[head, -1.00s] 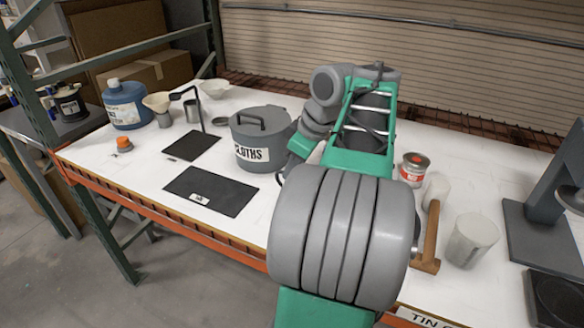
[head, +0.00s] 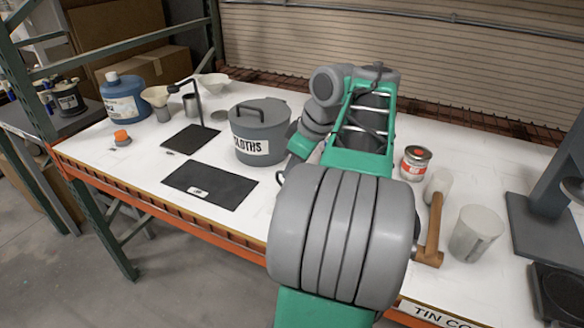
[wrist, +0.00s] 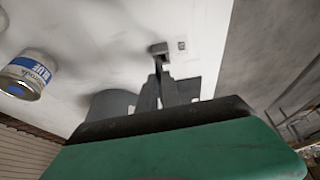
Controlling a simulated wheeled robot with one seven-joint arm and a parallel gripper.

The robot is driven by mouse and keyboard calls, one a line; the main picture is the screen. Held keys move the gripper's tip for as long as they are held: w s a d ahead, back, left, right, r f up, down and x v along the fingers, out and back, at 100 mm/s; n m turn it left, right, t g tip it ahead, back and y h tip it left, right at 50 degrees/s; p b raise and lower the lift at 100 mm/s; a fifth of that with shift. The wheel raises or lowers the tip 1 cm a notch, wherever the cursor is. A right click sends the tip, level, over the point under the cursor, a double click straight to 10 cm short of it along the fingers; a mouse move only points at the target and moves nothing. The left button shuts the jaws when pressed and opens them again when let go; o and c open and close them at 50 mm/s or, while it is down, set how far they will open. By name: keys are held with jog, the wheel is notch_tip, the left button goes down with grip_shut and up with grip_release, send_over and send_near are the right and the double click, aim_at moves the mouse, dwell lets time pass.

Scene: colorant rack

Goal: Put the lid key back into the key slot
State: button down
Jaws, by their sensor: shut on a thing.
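In the wrist view, my gripper (wrist: 168,88) points at the white bench top, its two grey fingers close together. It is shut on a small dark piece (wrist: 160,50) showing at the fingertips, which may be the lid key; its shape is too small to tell. A small white tag with a dark mark (wrist: 181,45) lies on the bench just beside the fingertips. I cannot make out the key slot for certain. In the head view, my gripper and what it holds are hidden behind my arm.
A tin with a blue label (wrist: 30,72) and a grey rounded thing (wrist: 110,104) are near the gripper in the wrist view. The head view shows a grey cloths bin (head: 262,135), a red-labelled tin (head: 415,163), a hammer (head: 432,232) and a cup (head: 476,232) around my arm.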

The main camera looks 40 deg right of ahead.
jog(key=c, duration=1.5)
grip_release()
jog(key=a+p+v, duration=0.1)
jog(key=p+v, duration=0.4)
jog(key=v, duration=0.3)
jog(key=w+a+f+m, duration=0.1)
jog(key=w+a+f, duration=0.25)
jog(key=a, duration=0.55)
jog(key=w+a+f+m, duration=0.15)
jog(key=w+a, duration=0.25)
jog(key=a, duration=0.5)
jog(key=shift+m+g+h, duration=0.5)
jog(key=shift+m, duration=0.25)
jog(key=s+a+f, duration=0.2)
jog(key=a+f, duration=0.1)
jog(key=s+a+f, duration=0.3)
jog(key=a, duration=0.1)
jog(key=s+a+f, duration=0.3)
jog(key=shift+s+a+f, duration=0.15)
jog(key=shift+f, duration=0.2)
